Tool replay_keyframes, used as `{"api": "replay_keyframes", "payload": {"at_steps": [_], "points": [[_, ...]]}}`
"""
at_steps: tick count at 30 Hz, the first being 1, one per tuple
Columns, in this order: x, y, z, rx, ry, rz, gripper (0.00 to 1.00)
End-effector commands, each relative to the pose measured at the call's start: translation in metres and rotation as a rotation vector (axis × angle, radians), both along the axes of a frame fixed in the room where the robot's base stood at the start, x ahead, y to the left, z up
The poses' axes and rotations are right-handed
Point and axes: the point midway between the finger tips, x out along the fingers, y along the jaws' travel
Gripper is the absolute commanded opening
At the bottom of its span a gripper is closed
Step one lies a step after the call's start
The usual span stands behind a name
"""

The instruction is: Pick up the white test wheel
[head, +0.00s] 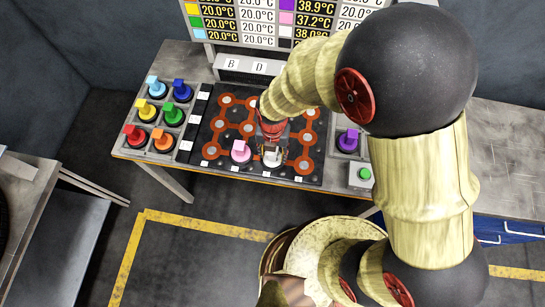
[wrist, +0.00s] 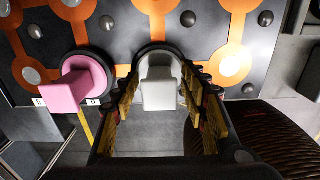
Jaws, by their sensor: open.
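The white test wheel (wrist: 158,85) stands on the black and orange board, with its block-shaped handle towards the camera in the wrist view. In the head view the white wheel (head: 272,159) shows at the board's front edge, partly covered by my gripper. My gripper (wrist: 165,125) is open, with one finger on each side of the white handle. I cannot tell whether either finger touches it. In the head view my gripper (head: 273,145) is over the white wheel. A pink wheel (wrist: 82,87) stands just left of it, also seen in the head view (head: 241,151).
Several coloured wheels, among them a red one (head: 134,134), sit in a rack left of the board (head: 215,140). A purple wheel (head: 348,139) and a green button (head: 365,174) are on the right. A temperature display (head: 262,20) stands behind.

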Motion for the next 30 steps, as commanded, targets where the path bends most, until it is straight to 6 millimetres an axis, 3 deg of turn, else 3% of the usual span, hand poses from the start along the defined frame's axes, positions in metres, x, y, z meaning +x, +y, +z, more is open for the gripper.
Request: {"api": "replay_keyframes", "payload": {"at_steps": [6,30], "points": [[0.0005,0.0003,0.0003,0.001,-0.002,0.0,0.43],[0.0004,0.0002,0.0005,0.001,-0.001,0.0,0.0]]}}
